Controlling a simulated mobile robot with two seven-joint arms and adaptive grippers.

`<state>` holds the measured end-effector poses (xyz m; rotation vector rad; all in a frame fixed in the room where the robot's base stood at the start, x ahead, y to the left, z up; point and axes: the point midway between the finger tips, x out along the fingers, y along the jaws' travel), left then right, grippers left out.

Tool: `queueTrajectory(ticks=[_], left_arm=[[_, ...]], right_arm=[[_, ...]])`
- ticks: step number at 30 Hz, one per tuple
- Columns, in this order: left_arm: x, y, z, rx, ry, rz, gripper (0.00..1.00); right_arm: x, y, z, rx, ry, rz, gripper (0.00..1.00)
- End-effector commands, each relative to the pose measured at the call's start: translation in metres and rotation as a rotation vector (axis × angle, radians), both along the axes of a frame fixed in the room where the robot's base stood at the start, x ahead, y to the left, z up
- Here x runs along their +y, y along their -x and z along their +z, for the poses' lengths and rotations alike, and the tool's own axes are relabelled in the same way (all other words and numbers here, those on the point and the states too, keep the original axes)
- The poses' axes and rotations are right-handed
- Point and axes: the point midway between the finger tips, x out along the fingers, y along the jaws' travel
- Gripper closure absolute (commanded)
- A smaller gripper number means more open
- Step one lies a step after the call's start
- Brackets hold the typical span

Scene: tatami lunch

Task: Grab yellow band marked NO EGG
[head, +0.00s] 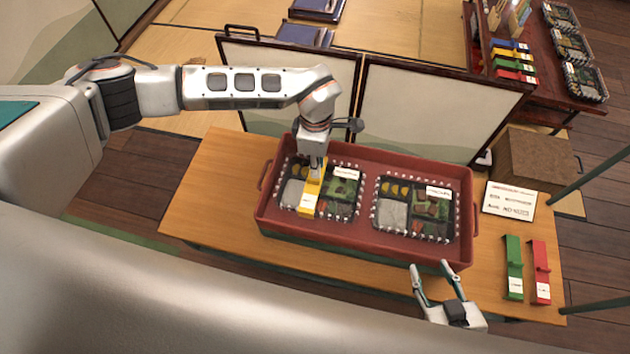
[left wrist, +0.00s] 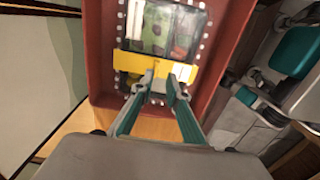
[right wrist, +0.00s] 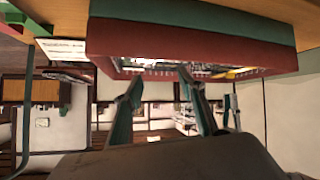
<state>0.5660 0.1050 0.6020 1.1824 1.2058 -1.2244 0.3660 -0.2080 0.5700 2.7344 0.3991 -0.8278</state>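The yellow band (head: 309,198) lies across the left lunch box (head: 292,193) inside the red tray (head: 365,157). Its pale label faces up, but the print is too small to read. My left gripper (head: 317,174) points down at the band's upper part. In the left wrist view, its fingers (left wrist: 163,78) are close together on the raised middle of the yellow band (left wrist: 128,62), which looks pinched between them. Whether the band is lifted off the box I cannot tell. My right gripper (head: 437,272) is open and empty by the tray's front right corner.
A second lunch box (head: 393,213) sits in the tray's right half. A green band (head: 513,262), a red band (head: 540,262) and a printed card (head: 510,200) lie on the table at right. A low screen (head: 425,115) stands behind the tray.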

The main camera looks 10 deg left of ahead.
Motion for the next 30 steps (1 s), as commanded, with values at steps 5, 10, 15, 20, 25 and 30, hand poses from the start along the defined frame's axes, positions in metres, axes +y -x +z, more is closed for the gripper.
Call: queueTrajectory(ticks=[5, 10, 15, 20, 25, 30], left_arm=[[0.008, -0.004, -0.016, -0.009, -0.027, -0.003, 0.85], [0.008, -0.005, -0.030, -0.011, -0.024, -0.003, 0.85], [0.010, -0.002, -0.049, -0.005, -0.023, -0.002, 0.85], [0.011, -0.002, -0.074, -0.004, -0.023, -0.002, 0.85], [0.011, -0.004, -0.078, -0.011, -0.022, -0.003, 0.85], [0.011, -0.005, -0.077, -0.013, -0.022, -0.003, 0.93]], right_arm=[[-0.003, 0.004, -0.006, 0.007, 0.009, 0.009, 0.60], [-0.002, 0.006, -0.009, 0.014, 0.008, 0.012, 0.60], [0.002, 0.009, -0.013, 0.021, 0.002, 0.015, 0.60], [0.007, 0.008, -0.013, 0.019, -0.008, 0.019, 0.60], [0.008, -0.004, -0.003, -0.008, -0.011, 0.020, 0.60], [0.008, -0.004, -0.001, -0.011, -0.011, 0.020, 0.60]])
